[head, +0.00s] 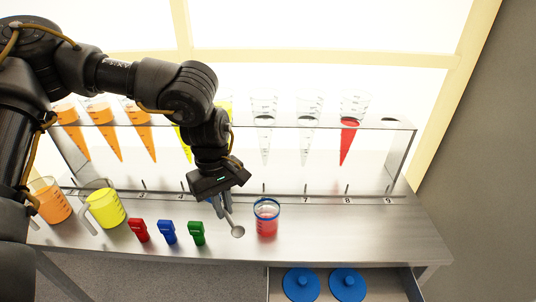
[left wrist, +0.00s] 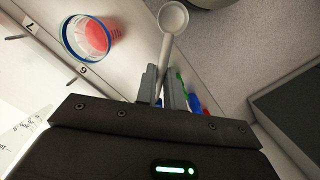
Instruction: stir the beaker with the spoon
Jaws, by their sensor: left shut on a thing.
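The beaker (head: 267,218) is clear with a blue rim and holds red liquid. It stands upright on the metal table, right of my left gripper. The beaker also shows at the upper left of the left wrist view (left wrist: 88,37). My left gripper (head: 222,205) is shut on the handle of the grey spoon (head: 237,231), above the table and left of the beaker. In the left wrist view the spoon (left wrist: 172,18) sticks out from between the fingers (left wrist: 167,88), bowl outward. The spoon is outside the beaker. My right gripper is not in view.
Red (head: 138,230), blue (head: 168,232) and green (head: 196,233) clips stand left of the spoon. Orange (head: 51,201) and yellow (head: 104,206) jugs stand further left. A rack (head: 290,124) with several cones stands behind. An open drawer (head: 393,284) holds two blue lids.

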